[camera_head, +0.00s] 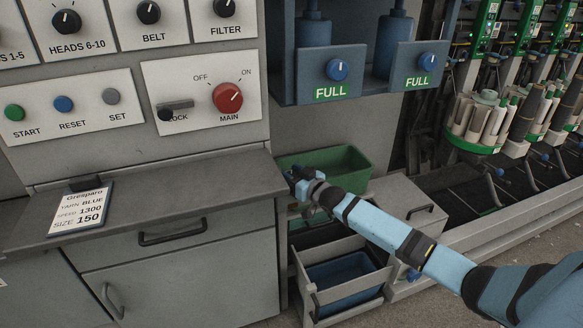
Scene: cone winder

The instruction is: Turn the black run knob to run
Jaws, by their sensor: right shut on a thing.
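No label reading "run" shows in this view. Three black knobs with white pointer lines sit on white panels at the top: the HEADS 6-10 knob (66,22), the BELT knob (148,12) and the FILTER knob (224,8). My right gripper (295,176) is low beside the counter's right end, in front of the green bin and well apart from these knobs. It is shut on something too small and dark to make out. My left gripper is not in view.
A red MAIN switch (227,97) points toward ON, with a black LOCK lever (176,104) beside it. A job card (80,208) lies on the grey counter (200,187). A green bin (345,160) stands behind my right arm, above a blue bin (345,276).

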